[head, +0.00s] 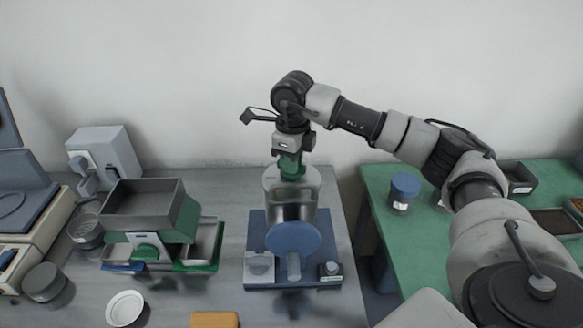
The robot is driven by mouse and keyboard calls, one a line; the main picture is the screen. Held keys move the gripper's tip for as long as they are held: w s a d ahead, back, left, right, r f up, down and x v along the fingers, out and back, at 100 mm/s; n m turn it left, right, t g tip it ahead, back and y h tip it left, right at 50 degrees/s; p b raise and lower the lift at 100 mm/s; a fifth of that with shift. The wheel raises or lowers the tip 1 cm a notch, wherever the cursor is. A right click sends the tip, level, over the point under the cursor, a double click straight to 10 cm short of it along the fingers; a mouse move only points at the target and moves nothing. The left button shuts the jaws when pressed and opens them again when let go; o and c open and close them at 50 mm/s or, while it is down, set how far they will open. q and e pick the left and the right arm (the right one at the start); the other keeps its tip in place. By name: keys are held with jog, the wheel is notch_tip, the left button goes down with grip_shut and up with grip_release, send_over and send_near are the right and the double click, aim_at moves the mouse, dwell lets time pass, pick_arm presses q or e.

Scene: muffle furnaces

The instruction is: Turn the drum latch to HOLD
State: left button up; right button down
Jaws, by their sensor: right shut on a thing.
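A grey drum (293,205) with a round blue front disc (293,239) stands on a blue base plate (258,222) in the middle of the grey table. A green piece (291,167), which looks like the drum latch, sits at the drum's top. My right gripper (291,158) reaches in from the right, points down and is shut on this green piece. Its fingertips are small and partly merge with it. The HOLD mark and the latch's exact angle cannot be read. My left gripper is not in view.
Left are a grey tray stand (143,203), a white dish (125,308) and jars. An orange block (214,320) lies in front. A green table (382,230) stands right, across a gap.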

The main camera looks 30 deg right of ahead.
jog(key=n+b, duration=0.2)
jog(key=n, duration=0.2)
jog(key=shift+n, duration=0.4)
dwell(0.4)
jog(key=c, duration=1.1)
grip_release()
notch_tip(320, 180, up, 9)
jog(key=shift+r+b, duration=0.2)
jog(key=shift+b, duration=0.4)
jog(key=shift+d+r, duration=0.1)
jog(key=shift+r, duration=0.65)
jog(key=shift+s+f, duration=0.1)
